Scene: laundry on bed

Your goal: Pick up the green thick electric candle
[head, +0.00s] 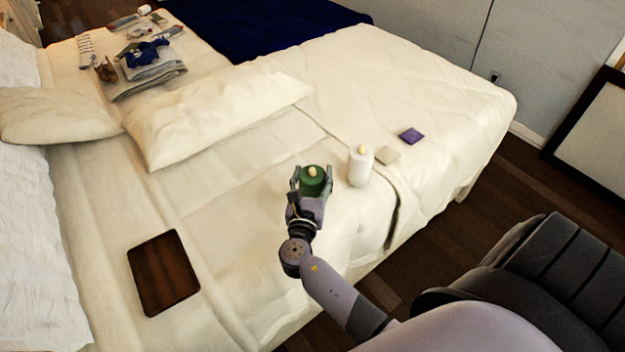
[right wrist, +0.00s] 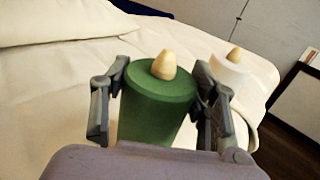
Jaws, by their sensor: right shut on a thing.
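The thick green electric candle (head: 314,183) with a pale yellow flame tip stands upright between the fingers of my right gripper (head: 311,182) over the bed. In the right wrist view the green candle (right wrist: 156,110) fills the space between the two fingers of the gripper (right wrist: 160,105), which is shut on its sides. Its lower part is hidden by the gripper body, so I cannot tell whether its base touches the bed. My left gripper is not in view.
A white candle (head: 359,167) stands just right of the green one. A beige square (head: 387,155) and a purple square (head: 411,136) lie beyond it. A dark brown tablet-like board (head: 163,272) lies at left. Pillows (head: 215,115) and folded laundry (head: 148,80) lie farther back.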

